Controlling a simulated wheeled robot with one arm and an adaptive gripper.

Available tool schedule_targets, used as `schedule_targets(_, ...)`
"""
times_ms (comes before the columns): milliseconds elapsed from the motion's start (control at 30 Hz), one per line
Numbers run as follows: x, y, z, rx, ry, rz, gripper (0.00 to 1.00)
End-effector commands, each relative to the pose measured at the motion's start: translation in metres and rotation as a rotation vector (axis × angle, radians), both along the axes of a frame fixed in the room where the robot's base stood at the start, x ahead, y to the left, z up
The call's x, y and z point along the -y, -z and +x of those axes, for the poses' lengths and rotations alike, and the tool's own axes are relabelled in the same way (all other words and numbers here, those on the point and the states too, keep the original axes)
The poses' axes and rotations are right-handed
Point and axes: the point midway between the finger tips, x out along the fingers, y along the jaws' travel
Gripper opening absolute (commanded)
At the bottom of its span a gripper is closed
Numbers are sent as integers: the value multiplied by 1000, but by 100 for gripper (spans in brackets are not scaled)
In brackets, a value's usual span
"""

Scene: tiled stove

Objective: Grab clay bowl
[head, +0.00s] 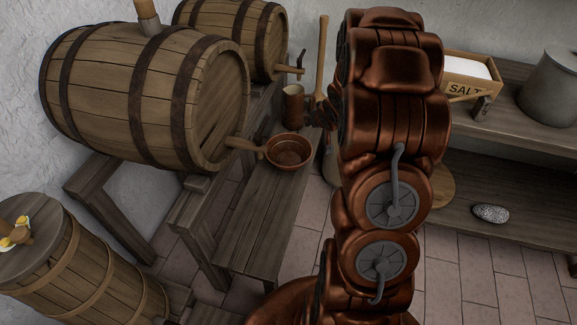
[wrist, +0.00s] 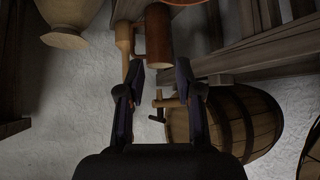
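The clay bowl (head: 289,153) is a round, reddish-brown open bowl. In the head view it sits upright on a low wooden bench (head: 262,215), by the tap of the large barrel. In the wrist view an orange curved rim (wrist: 184,2) at the top edge looks like part of it; the rest is out of frame. My gripper (wrist: 160,65) is open, with nothing between its fingers, and apart from that rim. In the head view my arm hides most of the gripper.
A brown mug (head: 293,106) stands just behind the bowl, close to my gripper; it also shows in the wrist view (wrist: 159,38). The large barrel's tap (head: 243,145) reaches to the bowl's left edge. A shelf (head: 500,125) with a salt box (head: 466,88) stands at right.

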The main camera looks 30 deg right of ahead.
Motion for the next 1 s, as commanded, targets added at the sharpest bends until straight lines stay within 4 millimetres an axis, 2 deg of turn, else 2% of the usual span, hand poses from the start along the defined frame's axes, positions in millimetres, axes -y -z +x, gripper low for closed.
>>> schedule_targets(33,9,30,3,30,1,18,35)
schedule_targets(100,17,53,9,82,-3,43,35)
schedule_targets(400,42,143,22,315,-20,184,35)
schedule_targets(500,46,165,21,383,-23,232,35)
schedule_targets(633,49,182,19,452,-25,279,35)
schedule_targets(800,50,190,19,498,-28,312,35)
schedule_targets(1000,50,195,35,507,-32,314,35)
